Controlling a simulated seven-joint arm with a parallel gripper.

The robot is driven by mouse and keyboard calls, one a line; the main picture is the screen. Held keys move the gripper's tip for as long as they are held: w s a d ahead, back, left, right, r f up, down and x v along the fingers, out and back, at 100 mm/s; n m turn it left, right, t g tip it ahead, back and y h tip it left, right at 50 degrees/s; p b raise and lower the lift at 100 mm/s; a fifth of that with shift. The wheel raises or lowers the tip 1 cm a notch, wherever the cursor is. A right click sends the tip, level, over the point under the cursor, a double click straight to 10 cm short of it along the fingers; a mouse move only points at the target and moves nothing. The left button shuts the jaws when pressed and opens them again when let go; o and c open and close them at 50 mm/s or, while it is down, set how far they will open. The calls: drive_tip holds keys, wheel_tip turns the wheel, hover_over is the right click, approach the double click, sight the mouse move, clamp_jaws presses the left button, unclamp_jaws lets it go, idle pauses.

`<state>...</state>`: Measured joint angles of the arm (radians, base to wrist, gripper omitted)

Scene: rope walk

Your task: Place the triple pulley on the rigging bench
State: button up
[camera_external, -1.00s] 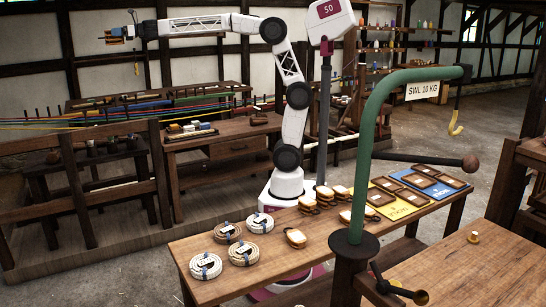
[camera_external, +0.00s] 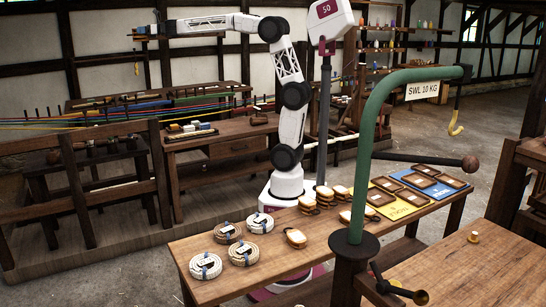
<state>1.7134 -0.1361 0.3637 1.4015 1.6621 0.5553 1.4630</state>
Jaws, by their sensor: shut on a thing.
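My gripper (camera_external: 146,31) is at the upper left, high above the back of the workshop and far from the front bench. It is shut on a small brownish thing, too small and dark here to identify for sure as the triple pulley. Several pale wooden pulley blocks with dark edges, such as one pulley block (camera_external: 295,238), lie on the long wooden bench (camera_external: 285,273) in front. I cannot tell which bench is the rigging bench; another wooden bench (camera_external: 232,129) stands behind with small blocks on it.
Coiled ropes (camera_external: 206,266) lie at the front bench's left end. A yellow mat (camera_external: 393,211) and a blue mat (camera_external: 432,192) with brown trays lie at its right. A green crane post (camera_external: 370,150) with a yellow hook (camera_external: 456,130) stands in front. Coloured ropes (camera_external: 60,122) stretch at the left.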

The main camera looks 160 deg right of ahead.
drive_tip(key=s+a+m+g+h, duration=0.1)
drive_tip(key=s+a+m+g, duration=0.3)
drive_tip(key=s, duration=1.3)
drive_tip(key=s+a+n+g+h, duration=0.15)
drive_tip(key=s+a, duration=0.35)
drive_tip(key=s, duration=1.3)
drive_tip(key=s+a+f+m+g+y, duration=0.15)
drive_tip(key=s+a+m+g, duration=0.3)
drive_tip(key=s+a, duration=2.15)
wheel_tip(320, 180, down, 68)
drive_tip(key=s+d, duration=0.1)
drive_tip(key=d, duration=0.1)
drive_tip(key=shift+s+r+g, duration=0.2)
drive_tip(key=shift+s+g, duration=0.15)
drive_tip(key=shift+g, duration=0.05)
drive_tip(key=shift+d, duration=0.2)
hover_over(231, 129)
drive_tip(key=s, duration=0.1)
drive_tip(key=shift+s+d+f, duration=0.1)
drive_tip(key=shift+d+f, duration=0.1)
drive_tip(key=shift+f, duration=0.5)
drive_tip(key=shift+f, duration=1.8)
